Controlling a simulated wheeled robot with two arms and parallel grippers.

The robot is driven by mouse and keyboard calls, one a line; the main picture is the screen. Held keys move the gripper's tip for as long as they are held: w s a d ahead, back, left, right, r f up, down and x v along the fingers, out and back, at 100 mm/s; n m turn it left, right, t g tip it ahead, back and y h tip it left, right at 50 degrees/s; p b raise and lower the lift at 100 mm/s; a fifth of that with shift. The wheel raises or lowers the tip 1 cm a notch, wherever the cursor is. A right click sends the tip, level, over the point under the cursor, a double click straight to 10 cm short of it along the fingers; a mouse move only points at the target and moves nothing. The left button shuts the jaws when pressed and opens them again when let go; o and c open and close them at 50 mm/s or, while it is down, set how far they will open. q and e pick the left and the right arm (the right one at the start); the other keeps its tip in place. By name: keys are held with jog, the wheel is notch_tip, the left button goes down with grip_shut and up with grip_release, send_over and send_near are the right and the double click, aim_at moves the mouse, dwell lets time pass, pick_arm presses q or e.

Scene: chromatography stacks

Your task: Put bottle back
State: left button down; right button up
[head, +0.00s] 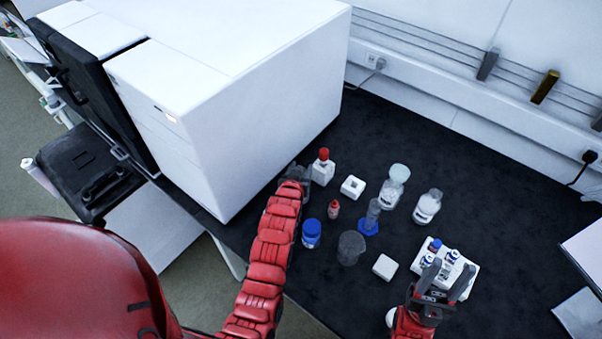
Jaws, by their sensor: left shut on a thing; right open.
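A white bottle with a red cap (323,170) is upright at the left of the dark bench, beside the large white instrument. My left gripper (303,176) is at the bottle's left side and appears shut on it; the red arm hides much of the grip. I cannot tell whether the bottle touches the bench. My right gripper (447,278) is open, with its fingers over the near part of a white rack (462,274) holding several small vials.
The white instrument (230,90) stands close left. Around the bottle are a white block (352,187), a small red bottle (334,209), a blue-capped jar (311,233), a clear beaker (351,248), a blue-based cylinder (371,217) and clear-capped bottles (427,207).

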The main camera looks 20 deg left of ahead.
pick_arm(q)
notch_tip(320, 180, down, 2)
jog(key=shift+f+p, duration=0.2)
jog(key=shift+p, duration=0.35)
jog(key=shift+f, duration=0.4)
jog(key=shift+f, duration=0.15)
jog(key=shift+c, duration=1.5)
grip_release()
jog(key=shift+s+r, duration=0.1)
jog(key=shift+r, duration=0.1)
